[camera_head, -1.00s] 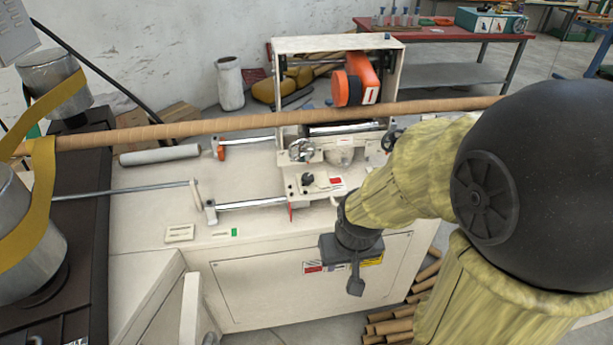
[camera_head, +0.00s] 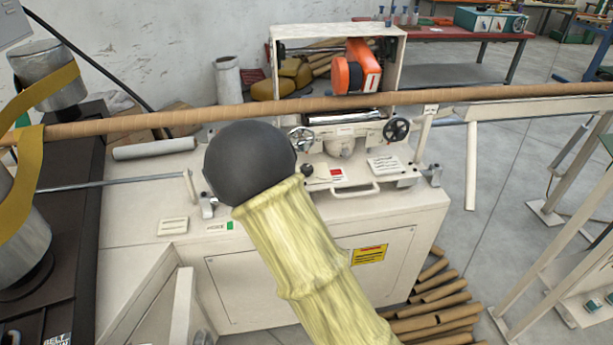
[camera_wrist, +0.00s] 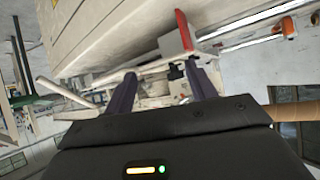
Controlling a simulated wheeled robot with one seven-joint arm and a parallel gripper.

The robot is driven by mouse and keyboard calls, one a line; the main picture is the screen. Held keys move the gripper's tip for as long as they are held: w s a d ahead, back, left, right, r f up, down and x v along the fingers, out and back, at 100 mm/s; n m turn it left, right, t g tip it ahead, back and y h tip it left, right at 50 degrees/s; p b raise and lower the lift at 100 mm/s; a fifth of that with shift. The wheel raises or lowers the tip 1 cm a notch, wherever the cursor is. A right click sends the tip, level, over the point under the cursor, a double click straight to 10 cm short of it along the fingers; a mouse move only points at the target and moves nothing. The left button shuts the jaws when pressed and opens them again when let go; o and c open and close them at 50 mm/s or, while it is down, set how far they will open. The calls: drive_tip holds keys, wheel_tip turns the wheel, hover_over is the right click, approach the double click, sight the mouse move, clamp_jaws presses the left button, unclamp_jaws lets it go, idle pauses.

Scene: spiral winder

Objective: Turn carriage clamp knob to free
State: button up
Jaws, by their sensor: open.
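The carriage (camera_head: 345,165) is a pale machine unit with a red-and-white label, below the long brown tube. A small black knob (camera_head: 307,169) shows on its top left, just right of my arm's black joint; it looks like the clamp knob. My gripper is hidden behind that joint in the head view. In the wrist view my gripper (camera_wrist: 163,88) is open, its two dark fingers apart and nothing visibly held. A small black part (camera_wrist: 176,70) shows beyond and between the fingertips, perhaps the same knob. A red pointer-like piece (camera_wrist: 184,30) is above it.
The long brown tube (camera_head: 240,112) crosses above the machine. Two handwheels, left (camera_head: 301,139) and right (camera_head: 396,130), flank the carriage. A white bar handle (camera_head: 355,190) juts out in front. Cardboard tubes (camera_head: 438,305) lie on the floor at right.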

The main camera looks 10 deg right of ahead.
drive_tip(key=a+t+h, duration=0.1)
drive_tip(key=w+a+t+h+b, duration=0.1)
drive_tip(key=t+h, duration=0.1)
drive_tip(key=w+a+m+t+h+b, duration=0.1)
drive_tip(key=h, duration=0.1)
drive_tip(key=shift+a+f+t, duration=0.2)
drive_tip(key=shift+a+t, duration=0.1)
drive_tip(key=shift+a, duration=0.05)
drive_tip(key=p+x, duration=0.1)
drive_tip(key=x, duration=1.6)
drive_tip(key=shift+w+d, duration=0.1)
drive_tip(key=shift+d, duration=0.05)
drive_tip(key=c, duration=1)
